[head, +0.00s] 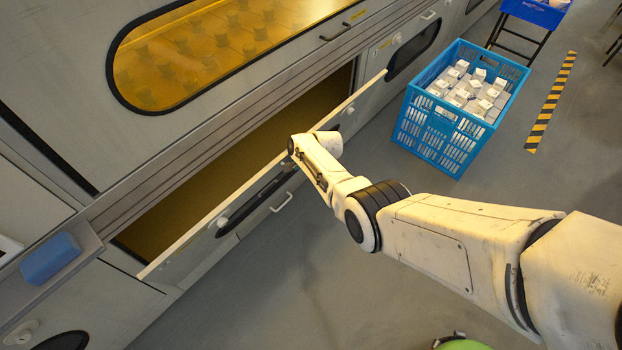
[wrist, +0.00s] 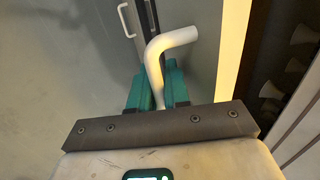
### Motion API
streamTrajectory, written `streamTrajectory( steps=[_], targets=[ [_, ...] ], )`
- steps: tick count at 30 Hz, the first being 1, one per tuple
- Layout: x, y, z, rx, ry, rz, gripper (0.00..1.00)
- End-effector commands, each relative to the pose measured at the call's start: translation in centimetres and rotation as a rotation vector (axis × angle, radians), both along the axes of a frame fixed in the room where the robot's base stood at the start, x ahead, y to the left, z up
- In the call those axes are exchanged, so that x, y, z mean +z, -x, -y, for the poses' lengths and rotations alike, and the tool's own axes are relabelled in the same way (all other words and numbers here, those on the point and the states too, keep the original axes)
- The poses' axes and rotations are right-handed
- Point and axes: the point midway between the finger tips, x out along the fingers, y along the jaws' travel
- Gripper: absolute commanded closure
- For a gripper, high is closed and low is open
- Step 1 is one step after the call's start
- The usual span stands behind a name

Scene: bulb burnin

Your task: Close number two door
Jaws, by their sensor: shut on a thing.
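A long, light grey door (head: 200,238) of the cabinet stands open in the head view, tilted out from a wide, dim opening (head: 225,175). Its dark window strip and small white knobs show on the outer face. No readable number shows on it. In the wrist view, my gripper (wrist: 154,88) has teal fingers shut on a white bent handle (wrist: 172,42) beside the door's grey face. In the head view, my wrist is at the door's middle and hides the fingers and the handle.
A blue crate (head: 425,140) of white boxes stands on the floor right of the door. An amber window (head: 215,45) is above the opening. A blue block (head: 50,258) lies on a ledge at left. The grey floor (head: 290,270) before the door is mostly clear.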

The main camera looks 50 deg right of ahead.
Motion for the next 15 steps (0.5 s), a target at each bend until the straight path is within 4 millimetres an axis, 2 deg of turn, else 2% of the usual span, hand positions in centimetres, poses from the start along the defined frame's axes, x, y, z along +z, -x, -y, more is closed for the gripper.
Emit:
streamTrajectory(
  steps=[1,3,15],
  targets=[
    [-0.1,-1.3,-0.1,0.002,0.002,0.006,1.0],
    [0.2,-2.5,-0.1,0.002,0.001,0.005,1.0],
    [1.8,-8.3,-0.4,0.0,-0.002,0.018,1.0]
  ],
)
